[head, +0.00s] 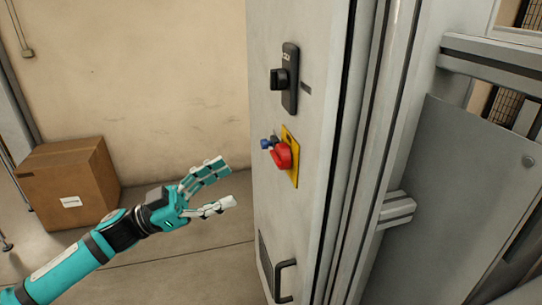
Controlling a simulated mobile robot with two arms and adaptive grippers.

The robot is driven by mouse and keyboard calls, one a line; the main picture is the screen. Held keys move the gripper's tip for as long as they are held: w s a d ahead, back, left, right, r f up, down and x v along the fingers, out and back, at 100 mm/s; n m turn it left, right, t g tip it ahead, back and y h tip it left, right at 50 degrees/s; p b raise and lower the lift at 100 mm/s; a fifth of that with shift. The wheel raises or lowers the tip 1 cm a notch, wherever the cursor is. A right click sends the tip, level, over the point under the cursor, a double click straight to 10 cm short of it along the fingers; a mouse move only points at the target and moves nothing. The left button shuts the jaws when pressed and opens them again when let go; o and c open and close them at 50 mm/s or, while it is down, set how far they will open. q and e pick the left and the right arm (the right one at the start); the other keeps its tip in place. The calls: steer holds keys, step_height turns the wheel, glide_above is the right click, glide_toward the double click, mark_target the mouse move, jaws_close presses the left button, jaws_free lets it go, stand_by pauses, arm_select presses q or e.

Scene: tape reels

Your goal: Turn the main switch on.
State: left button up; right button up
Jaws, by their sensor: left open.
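A grey cabinet (290,220) stands in the middle of the head view. On its face is a red rotary knob (283,156) on a yellow plate (292,175), which looks like the main switch; its exact setting is hard to read from this angle. A small blue part (265,143) sits beside the knob. My left gripper (222,184) is open and empty, its fingers pointing right toward the cabinet. It is left of the red knob and slightly lower, apart from it. My right gripper is not in view.
A black handle (280,78) on a dark plate sits above the red knob. A black pull handle (284,281) is low on the cabinet. A cardboard box (68,180) stands on the floor by the wall at left. Metal framing and a grey panel (470,170) fill the right side.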

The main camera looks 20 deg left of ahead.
mark_target(280, 157)
arm_select(q)
steer(key=p+x, duration=0.3)
steer(key=x, duration=0.7)
steer(key=shift+w+d, duration=0.1)
steer(key=shift+c, duration=0.9)
steer(key=shift+r, duration=0.1)
steer(key=c, duration=1)
